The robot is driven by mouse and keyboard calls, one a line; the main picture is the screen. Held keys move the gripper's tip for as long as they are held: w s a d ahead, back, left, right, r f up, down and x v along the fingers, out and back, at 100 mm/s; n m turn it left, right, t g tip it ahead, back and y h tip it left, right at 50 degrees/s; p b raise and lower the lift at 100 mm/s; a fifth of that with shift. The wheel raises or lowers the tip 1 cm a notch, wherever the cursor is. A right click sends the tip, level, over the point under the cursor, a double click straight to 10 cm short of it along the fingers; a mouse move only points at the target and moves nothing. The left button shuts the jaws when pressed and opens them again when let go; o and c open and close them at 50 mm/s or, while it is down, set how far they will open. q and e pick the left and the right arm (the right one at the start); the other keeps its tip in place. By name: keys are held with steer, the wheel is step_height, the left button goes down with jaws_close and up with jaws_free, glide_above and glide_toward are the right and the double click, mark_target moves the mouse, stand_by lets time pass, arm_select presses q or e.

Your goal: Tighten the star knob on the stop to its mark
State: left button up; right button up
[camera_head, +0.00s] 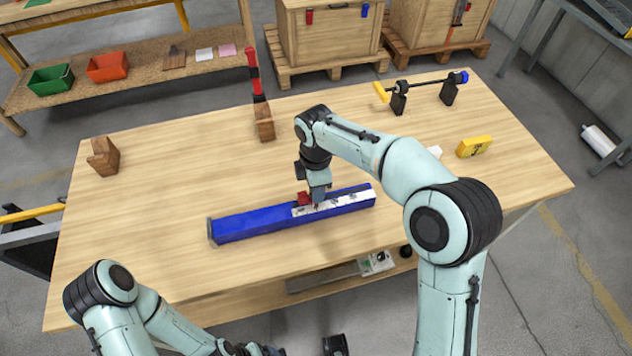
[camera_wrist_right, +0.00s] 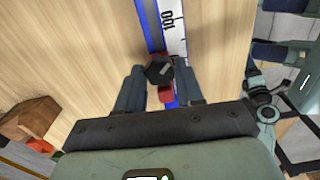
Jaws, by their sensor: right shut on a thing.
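A long blue rail (camera_head: 250,224) with a white scale strip (camera_head: 350,198) lies across the front middle of the table. The red stop (camera_head: 303,198) sits on the rail, partly behind my right gripper (camera_head: 317,200). In the right wrist view, the black star knob (camera_wrist_right: 159,70) is between the two fingers of my right gripper (camera_wrist_right: 160,82), with the red stop (camera_wrist_right: 165,95) just below it. My right gripper is shut on the knob. The knob's mark cannot be made out. My left arm is low at the left, and its gripper (camera_head: 240,349) is partly cut off at the bottom edge.
A wooden block (camera_head: 104,156) stands at the table's left. A red-handled tool stands in a wooden holder (camera_head: 265,122) at the back. A yellow-handled shaft on black stands (camera_head: 398,102) and a yellow block (camera_head: 474,147) are at the right.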

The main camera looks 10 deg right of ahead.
arm_select(q)
steer(key=shift+w+r+p, duration=0.25)
steer(key=shift+r+p, duration=0.25)
steer(key=shift+r, duration=0.15)
arm_select(e)
steer(key=shift+m, duration=1.6)
steer(key=o, duration=1.1)
steer(key=shift+c, duration=0.2)
arm_select(q)
steer(key=r+p, duration=0.1)
steer(key=w+r+p, duration=0.1)
steer(key=shift+w+r, duration=0.15)
steer(key=shift+r, duration=0.2)
arm_select(e)
step_height(320, 180, up, 14)
steer(key=shift+f, duration=0.25)
